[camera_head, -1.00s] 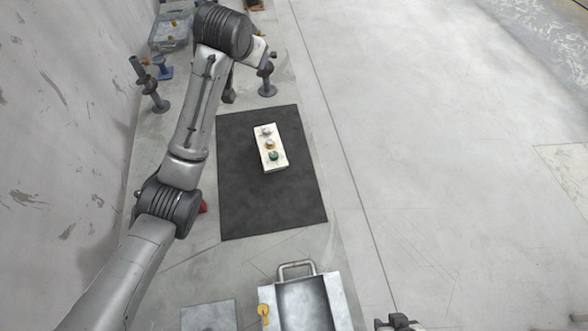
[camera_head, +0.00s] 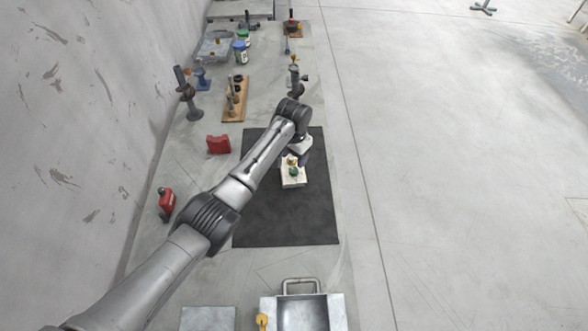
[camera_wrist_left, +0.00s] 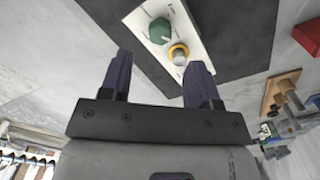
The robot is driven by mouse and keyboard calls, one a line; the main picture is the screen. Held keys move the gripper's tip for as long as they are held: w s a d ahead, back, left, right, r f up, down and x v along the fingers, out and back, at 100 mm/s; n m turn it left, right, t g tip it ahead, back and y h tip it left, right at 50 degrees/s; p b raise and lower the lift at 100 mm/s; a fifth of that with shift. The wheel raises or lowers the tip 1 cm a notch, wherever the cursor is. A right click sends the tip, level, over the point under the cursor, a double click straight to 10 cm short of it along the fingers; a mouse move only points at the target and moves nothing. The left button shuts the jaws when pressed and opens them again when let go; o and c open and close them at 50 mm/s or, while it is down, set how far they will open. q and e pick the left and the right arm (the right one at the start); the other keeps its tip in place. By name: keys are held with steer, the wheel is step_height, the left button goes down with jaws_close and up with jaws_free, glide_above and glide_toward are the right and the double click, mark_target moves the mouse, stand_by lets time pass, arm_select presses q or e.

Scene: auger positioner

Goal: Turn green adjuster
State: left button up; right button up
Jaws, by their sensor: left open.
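The green adjuster (camera_head: 293,171) is a round knob on top of a white box (camera_head: 291,182) on a black mat. A yellow knob (camera_head: 291,161) sits beside it. In the left wrist view the green adjuster (camera_wrist_left: 160,31) has a pale pointer line, and the yellow-ringed knob (camera_wrist_left: 179,54) is nearer my fingers. My left gripper (camera_wrist_left: 160,62) is open and empty, with its two dark fingers spread towards the box. In the head view my left gripper (camera_head: 303,159) is beside the box's far end, partly hiding it. My right gripper is not in view.
The black mat (camera_head: 285,220) has free room in front of the box. A red case (camera_head: 218,144) and a red can (camera_head: 166,203) stand to the left. A metal tray (camera_head: 303,312) is at the front. Clamp stands and a wooden rack (camera_head: 236,99) stand behind.

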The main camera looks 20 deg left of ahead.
mark_target(294, 170)
arm_select(q)
step_height(294, 170, down, 7)
steer(key=shift+r+b, duration=0.1)
steer(key=shift+b, duration=0.4)
steer(key=c, duration=0.9)
